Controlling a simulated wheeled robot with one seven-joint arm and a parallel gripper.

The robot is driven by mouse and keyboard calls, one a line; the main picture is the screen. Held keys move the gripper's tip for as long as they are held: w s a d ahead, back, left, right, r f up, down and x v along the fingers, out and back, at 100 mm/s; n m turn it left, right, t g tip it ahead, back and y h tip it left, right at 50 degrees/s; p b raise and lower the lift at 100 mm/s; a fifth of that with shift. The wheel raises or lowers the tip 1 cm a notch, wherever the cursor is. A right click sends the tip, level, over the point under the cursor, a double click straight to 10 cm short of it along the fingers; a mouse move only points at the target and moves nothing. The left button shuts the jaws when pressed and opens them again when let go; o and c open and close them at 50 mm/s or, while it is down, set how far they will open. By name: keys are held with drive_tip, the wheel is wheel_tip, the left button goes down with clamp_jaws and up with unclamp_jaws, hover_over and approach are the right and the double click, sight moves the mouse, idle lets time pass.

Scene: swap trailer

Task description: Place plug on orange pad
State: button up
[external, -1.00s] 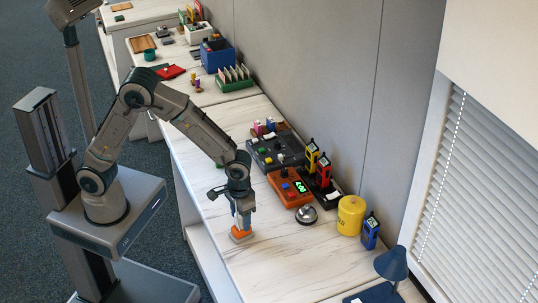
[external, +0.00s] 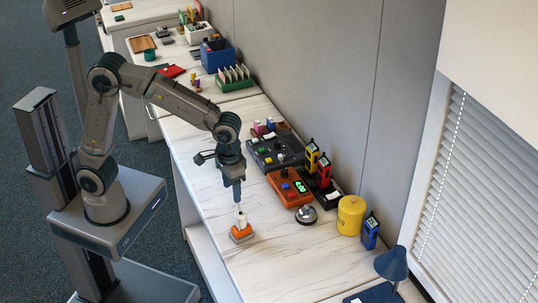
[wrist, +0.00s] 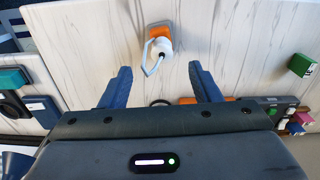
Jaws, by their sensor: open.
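The white plug (external: 241,222) stands upright on the orange pad (external: 241,235) near the table's front edge. In the wrist view the plug (wrist: 162,48) overlaps the orange pad (wrist: 161,28), and a pale loop hangs from its side. My gripper (external: 239,201) is above the plug, pointing down. In the wrist view my gripper (wrist: 160,72) has its two blue fingers spread wide. Nothing is between them, and the plug appears beyond the fingertips, apart from them. Part of the pad is hidden under the plug.
An orange control box (external: 283,187), a silver bell (external: 306,215), a yellow canister (external: 351,214) and a blue handheld device (external: 370,232) stand to the right. A blue lamp (external: 393,263) is at the lower right. The tabletop around the pad is bare.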

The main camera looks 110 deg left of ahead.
drive_tip(key=s+d+r+m+t, duration=0.1)
drive_tip(key=s+d+m, duration=0.4)
drive_tip(key=s, duration=0.4)
drive_tip(key=s+d+r+m+t, duration=0.1)
drive_tip(key=s+d+m, duration=0.4)
drive_tip(key=s, duration=0.5)
drive_tip(key=shift+d+r+t, duration=0.15)
drive_tip(key=shift+r+t, duration=0.15)
drive_tip(key=shift+r, duration=0.4)
drive_tip(key=shift+r, duration=0.2)
